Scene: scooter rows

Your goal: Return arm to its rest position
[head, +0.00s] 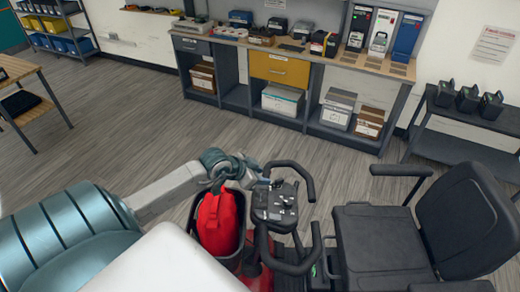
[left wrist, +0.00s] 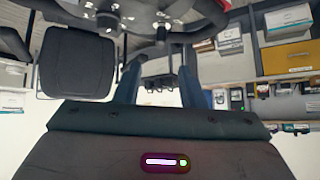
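My left arm reaches in from the left in the head view. Its gripper (head: 262,181) is beside the scooter's tiller (head: 274,203), at the left edge of the control panel and above the front basket. The fingertips are small there, and I cannot tell whether they touch the tiller. In the left wrist view the gripper's two fingers (left wrist: 158,80) stand apart, with nothing seen held between them. The scooter has black loop handles and a black seat (head: 380,245), which also shows in the left wrist view (left wrist: 76,62). My right gripper is not in view.
A red bag (head: 217,222) sits in the basket (head: 240,240) below my left wrist. A long workbench (head: 345,62) with boxes stands along the back wall. A dark rack (head: 455,145) is at the right, a wooden table (head: 18,72) at the left. Open floor lies between.

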